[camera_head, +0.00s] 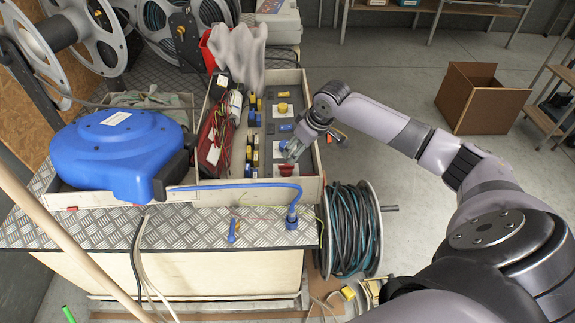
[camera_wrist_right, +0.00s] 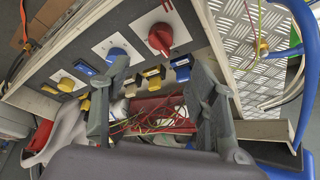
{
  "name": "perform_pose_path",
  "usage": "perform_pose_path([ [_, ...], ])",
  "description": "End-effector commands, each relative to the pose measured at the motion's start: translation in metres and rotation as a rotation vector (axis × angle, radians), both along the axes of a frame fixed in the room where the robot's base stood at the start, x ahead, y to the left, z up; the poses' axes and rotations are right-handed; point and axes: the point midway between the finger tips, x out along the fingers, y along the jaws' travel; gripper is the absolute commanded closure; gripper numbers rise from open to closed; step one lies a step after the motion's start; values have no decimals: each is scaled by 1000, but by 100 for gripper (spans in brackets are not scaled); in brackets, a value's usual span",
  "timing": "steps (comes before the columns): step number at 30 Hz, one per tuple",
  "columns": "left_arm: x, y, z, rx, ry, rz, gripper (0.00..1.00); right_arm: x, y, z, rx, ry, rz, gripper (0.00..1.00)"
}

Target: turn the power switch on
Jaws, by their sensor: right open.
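The control panel (camera_head: 270,130) in the wooden box carries several switches. A red rotary knob (camera_wrist_right: 160,38) on a white plate shows at the top of the right wrist view; in the head view it sits at the panel's near end (camera_head: 286,169). A blue knob (camera_wrist_right: 117,53) and a yellow knob (camera_wrist_right: 66,84) are farther along the panel. I cannot tell which is the power switch. My right gripper (camera_head: 297,150) is over the panel near the red and blue knobs. Its fingers (camera_wrist_right: 158,72) are spread and empty, apart from the red knob. My left gripper is not in view.
A blue hose reel (camera_head: 115,150) stands left of the box. A blue hose (camera_head: 240,186) crosses the box's near edge to the checker-plate top (camera_head: 190,232). A cable reel (camera_head: 350,230) stands right of the bench. A cardboard box (camera_head: 480,105) sits on the floor, with clear floor around it.

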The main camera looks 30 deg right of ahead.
Motion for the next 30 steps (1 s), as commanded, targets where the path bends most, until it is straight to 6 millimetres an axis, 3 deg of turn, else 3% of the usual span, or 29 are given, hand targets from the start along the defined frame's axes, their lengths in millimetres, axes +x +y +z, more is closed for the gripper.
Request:
perform_pose_path([
  [9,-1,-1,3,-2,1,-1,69,26,8,-65,2,2,-1,46],
  [15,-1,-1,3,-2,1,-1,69,38,10,-94,1,0,0,46],
  [21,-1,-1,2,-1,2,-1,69,43,11,-106,0,0,1,46],
  [30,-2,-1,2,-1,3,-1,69,43,11,-108,-1,-1,1,46],
])
